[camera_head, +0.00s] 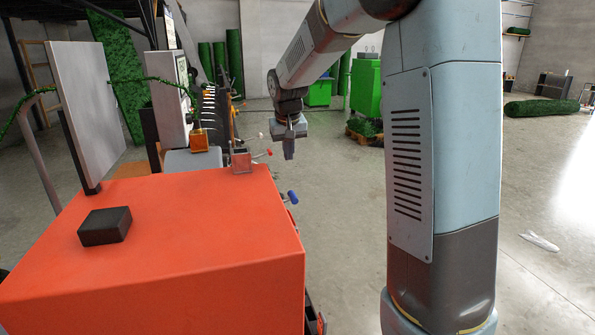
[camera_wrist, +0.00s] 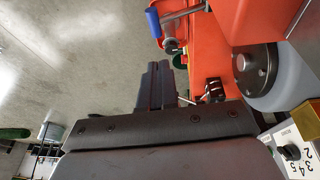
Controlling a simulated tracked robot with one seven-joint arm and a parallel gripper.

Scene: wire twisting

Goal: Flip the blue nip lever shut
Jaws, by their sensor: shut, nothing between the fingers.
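The blue nip lever (camera_head: 292,197) sticks out from the right side of the orange machine (camera_head: 190,235) in the head view. In the wrist view the blue lever handle (camera_wrist: 154,24) is near the top centre, with its metal rod running to the right. My gripper (camera_head: 289,150) hangs in the air beyond the machine's far right corner, apart from the lever. In the wrist view my gripper (camera_wrist: 158,80) has its fingers together and empty, below the blue handle in the picture.
A red-knobbed lever (camera_head: 268,153) stands near the machine's far right corner. A black block (camera_head: 105,226) lies on the machine's top. A numbered dial panel (camera_wrist: 292,152) shows at lower right in the wrist view. The concrete floor right of the machine is mostly clear.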

